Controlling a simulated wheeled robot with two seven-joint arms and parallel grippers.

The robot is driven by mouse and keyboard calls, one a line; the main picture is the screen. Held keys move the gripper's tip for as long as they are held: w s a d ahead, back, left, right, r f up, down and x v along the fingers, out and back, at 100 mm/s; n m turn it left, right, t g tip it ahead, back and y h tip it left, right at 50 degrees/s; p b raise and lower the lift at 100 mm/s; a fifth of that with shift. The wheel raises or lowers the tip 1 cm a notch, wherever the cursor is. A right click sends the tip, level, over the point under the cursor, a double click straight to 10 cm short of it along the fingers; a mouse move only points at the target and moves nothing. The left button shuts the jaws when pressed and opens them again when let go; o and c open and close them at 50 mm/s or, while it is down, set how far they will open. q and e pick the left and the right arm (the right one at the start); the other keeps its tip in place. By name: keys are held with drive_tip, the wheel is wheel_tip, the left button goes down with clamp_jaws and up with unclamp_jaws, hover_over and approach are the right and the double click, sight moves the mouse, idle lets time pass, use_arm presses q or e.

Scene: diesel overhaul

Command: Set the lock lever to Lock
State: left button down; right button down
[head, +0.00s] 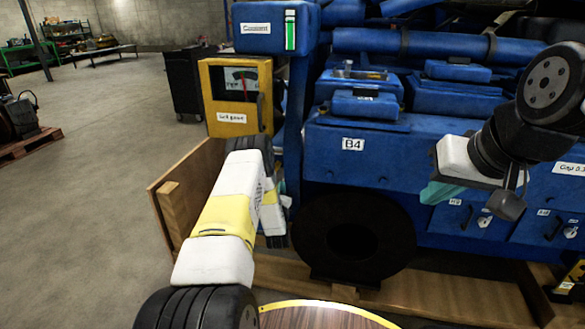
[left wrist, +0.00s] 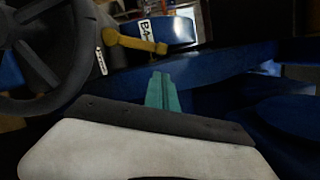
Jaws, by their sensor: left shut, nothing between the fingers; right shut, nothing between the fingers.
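A yellow lever (left wrist: 135,42) shows in the left wrist view, lying roughly level between a round hub and a small knob at its right end. A small white label (left wrist: 101,61) stands beside it, too small to read, so I cannot tell its setting. My left gripper (left wrist: 160,88) has its teal fingers shut and empty, below and apart from the lever in that picture. In the head view my left arm mostly hides the left gripper (head: 282,187), low at the engine's left end. The lever is not visible there. My right gripper (head: 437,193) is shut and empty before the blue engine.
A dark handwheel (left wrist: 45,60) is close on the left in the left wrist view. In the head view, a yellow gauge box (head: 235,97), a black ring (head: 352,238) and a wooden frame (head: 185,200) stand near my left arm. Open floor (head: 90,200) lies left.

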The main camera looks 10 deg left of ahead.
sight(277, 169)
use_arm(q)
drive_tip(key=x, duration=0.9)
drive_tip(key=shift+w, duration=0.4)
drive_tip(key=shift+a+r, duration=0.15)
drive_tip(key=shift+a+r+n, duration=0.7)
drive_tip(key=shift+a+n, duration=0.3)
drive_tip(key=shift+n, duration=0.2)
drive_tip(key=a+r+n+g, duration=0.1)
drive_tip(key=a+n+g, duration=0.1)
drive_tip(key=a+n, duration=0.4)
drive_tip(key=shift+w+a+n, duration=0.15)
drive_tip(key=shift+a+n, duration=0.15)
drive_tip(key=shift+a, duration=1.3)
drive_tip(key=shift+a, duration=0.2)
